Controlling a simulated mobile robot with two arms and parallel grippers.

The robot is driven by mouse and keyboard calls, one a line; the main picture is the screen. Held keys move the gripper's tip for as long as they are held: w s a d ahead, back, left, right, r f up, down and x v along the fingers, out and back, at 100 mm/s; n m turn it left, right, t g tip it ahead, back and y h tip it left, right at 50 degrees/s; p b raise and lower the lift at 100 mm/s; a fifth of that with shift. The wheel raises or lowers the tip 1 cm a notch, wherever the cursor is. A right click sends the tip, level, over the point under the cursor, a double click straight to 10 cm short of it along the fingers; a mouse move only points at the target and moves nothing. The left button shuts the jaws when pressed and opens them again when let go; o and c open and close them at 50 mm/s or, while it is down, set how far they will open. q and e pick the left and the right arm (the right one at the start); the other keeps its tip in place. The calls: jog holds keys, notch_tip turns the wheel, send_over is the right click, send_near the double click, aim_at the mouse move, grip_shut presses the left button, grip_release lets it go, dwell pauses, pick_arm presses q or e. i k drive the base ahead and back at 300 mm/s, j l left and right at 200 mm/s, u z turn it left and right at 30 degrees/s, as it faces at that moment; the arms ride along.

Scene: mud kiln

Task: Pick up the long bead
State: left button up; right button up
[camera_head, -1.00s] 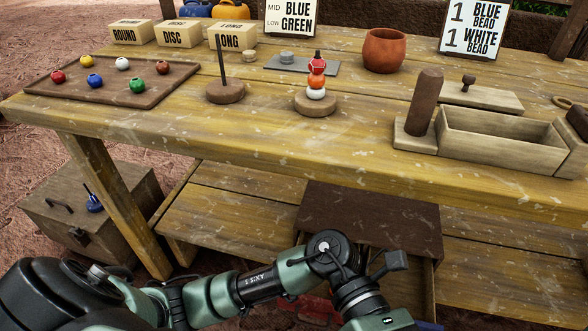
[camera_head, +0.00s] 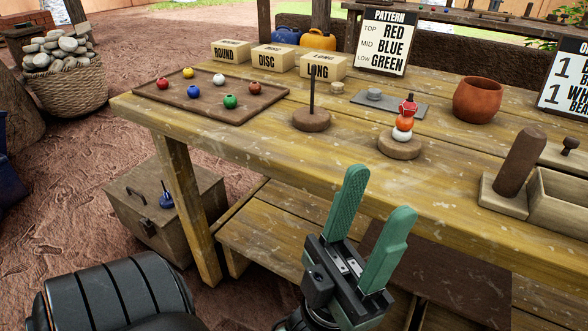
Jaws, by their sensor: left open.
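My left gripper (camera_head: 380,194) stands at the front of the table with its two green fingers pointing up, apart and empty. I cannot make out a long bead for certain. A box marked LONG (camera_head: 318,66) stands at the back of the table, right of boxes marked DISC (camera_head: 275,58) and ROUND (camera_head: 232,51); their insides are hidden. A brown tray (camera_head: 188,112) holds several round coloured beads. A bare upright peg (camera_head: 312,88) stands on a round base. A second stand (camera_head: 400,148) carries white, orange and red beads. My right gripper is out of view.
A pattern sign (camera_head: 387,42) reads red, blue, green. A grey plate (camera_head: 392,106) bears a small grey disc (camera_head: 374,93). A clay pot (camera_head: 477,99) and a wooden pestle-like post (camera_head: 520,160) are on the right. The table's front edge lies behind my gripper.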

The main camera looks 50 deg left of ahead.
aim_at(167, 196)
jog(key=u, duration=2.45)
jog(key=j+z, duration=0.1)
jog(key=z, duration=1.15)
jog(key=j+z, duration=0.3)
jog(key=j, duration=0.15)
jog(key=j+z, duration=0.35)
jog(key=k+j+z, duration=0.1)
jog(key=j+z, duration=0.2)
jog(key=j, duration=0.2)
jog(key=k+j+z, duration=0.15)
jog(key=j+z, duration=0.15)
jog(key=j, duration=0.15)
jog(key=k+j+z, duration=0.15)
jog(key=j+z, duration=0.2)
jog(key=k+j, duration=0.1)
jog(key=j, duration=0.25)
jog(key=k+j, duration=0.1)
jog(key=j, duration=0.25)
jog(key=k+j, duration=0.1)
jog(key=j, duration=0.2)
jog(key=k+j+z, duration=0.1)
jog(key=j, duration=0.25)
jog(key=k+j, duration=0.15)
jog(key=j, duration=0.2)
